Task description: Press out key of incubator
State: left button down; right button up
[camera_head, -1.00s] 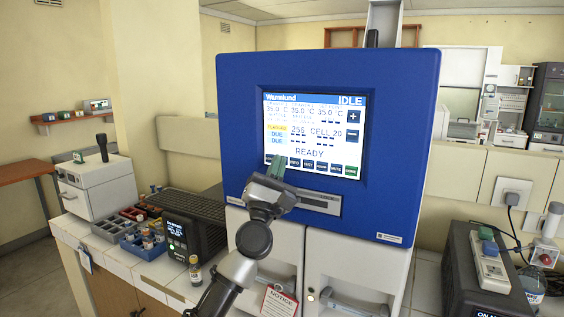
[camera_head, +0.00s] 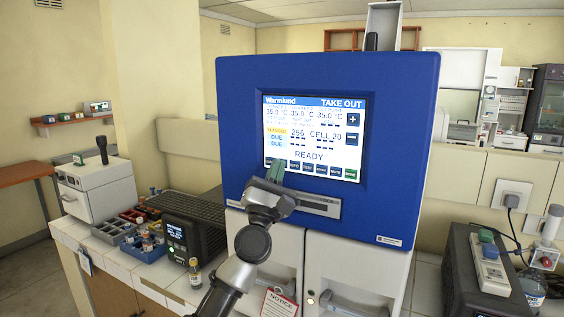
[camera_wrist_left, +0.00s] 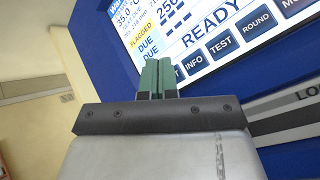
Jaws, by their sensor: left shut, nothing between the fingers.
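The incubator (camera_head: 230,110) has a blue front panel with a lit touchscreen (camera_head: 312,120). The screen header reads "TAKE OUT", with "READY" lower down and a row of dark keys along the bottom edge. My left gripper (camera_head: 276,171) is shut and empty, its green fingertips at the lower left of the screen. In the left wrist view the shut fingers (camera_wrist_left: 157,78) cover the leftmost key; INFO (camera_wrist_left: 194,62), TEST and ROUND keys show to their right. I cannot tell whether the fingertips touch the screen. My right gripper is out of view.
A slot labelled with partly readable text (camera_head: 320,206) lies below the screen. White doors (camera_head: 340,265) are beneath. A dark box (camera_head: 460,275) stands at right.

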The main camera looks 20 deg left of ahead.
pick_arm(q)
jog(key=shift+s, duration=0.35)
jog(key=s+p, duration=0.3)
jog(key=s, duration=0.2)
jog(key=shift+a, duration=0.1)
dwell(0.8)
